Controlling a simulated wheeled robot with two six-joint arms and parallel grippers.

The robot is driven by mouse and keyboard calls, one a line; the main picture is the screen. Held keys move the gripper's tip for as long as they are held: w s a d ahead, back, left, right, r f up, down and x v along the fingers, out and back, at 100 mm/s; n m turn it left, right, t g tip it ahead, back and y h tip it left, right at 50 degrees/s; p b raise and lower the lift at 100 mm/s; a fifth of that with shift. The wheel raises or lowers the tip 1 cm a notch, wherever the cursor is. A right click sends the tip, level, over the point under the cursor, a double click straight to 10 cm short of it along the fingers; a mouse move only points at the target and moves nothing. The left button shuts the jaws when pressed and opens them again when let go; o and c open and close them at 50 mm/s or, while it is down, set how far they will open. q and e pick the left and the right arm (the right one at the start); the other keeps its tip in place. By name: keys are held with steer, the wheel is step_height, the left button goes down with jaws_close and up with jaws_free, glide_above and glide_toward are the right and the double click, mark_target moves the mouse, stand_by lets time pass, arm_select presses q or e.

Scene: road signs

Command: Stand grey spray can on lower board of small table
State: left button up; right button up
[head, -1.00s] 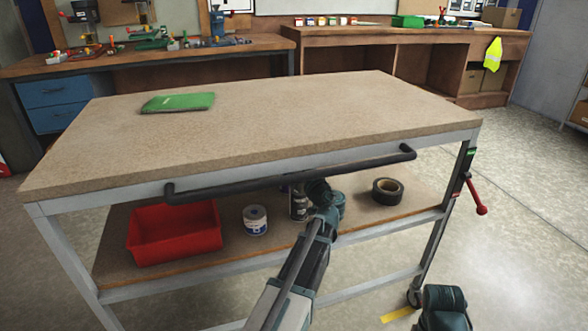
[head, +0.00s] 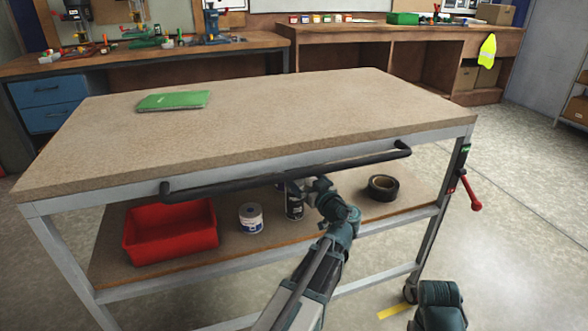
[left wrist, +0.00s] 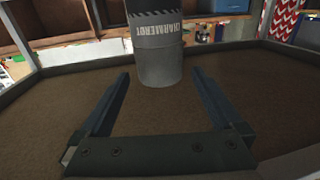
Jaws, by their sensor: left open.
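The grey spray can (head: 294,207) stands upright on the lower board (head: 180,281) of the small table (head: 290,120). In the left wrist view the can (left wrist: 160,60) shows dark grey above and lighter grey below, with white lettering; its top is cut off. My left gripper (left wrist: 162,73) is open, its fingers to either side of the can's near side, with gaps showing. In the head view my left gripper (head: 306,187) is beside the can, under the tabletop edge and partly hidden. My right gripper is not seen.
On the lower board are a red bin (head: 170,240), a white-and-blue tin (head: 250,218) and a black tape roll (head: 383,188). A dark handle bar (head: 290,174) runs along the tabletop's front. A green booklet (head: 172,101) lies on top. Workbenches stand behind.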

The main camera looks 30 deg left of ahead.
arm_select(q)
steer(key=shift+v, duration=1.95)
steer(key=s+d+f+m+g+h, duration=0.3)
steer(key=s+d+f, duration=0.1)
steer(key=d+f, duration=0.25)
steer(key=s+d+f+m+g+h, duration=0.25)
steer(key=s+d+f+h, duration=0.2)
steer(key=f, duration=0.35)
steer(key=s+d+f+m+g+h, duration=0.2)
steer(key=s+d+m, duration=0.3)
steer(key=d, duration=0.3)
steer(key=s+d+f+m+g+h, duration=0.2)
steer(key=s+d+f+m+h, duration=0.2)
steer(key=s+d, duration=0.3)
steer(key=d+f+m, duration=0.1)
steer(key=d, duration=0.1)
steer(key=shift+s+d+f, duration=0.15)
steer(key=shift+s+d, duration=0.05)
steer(key=shift+d, duration=0.05)
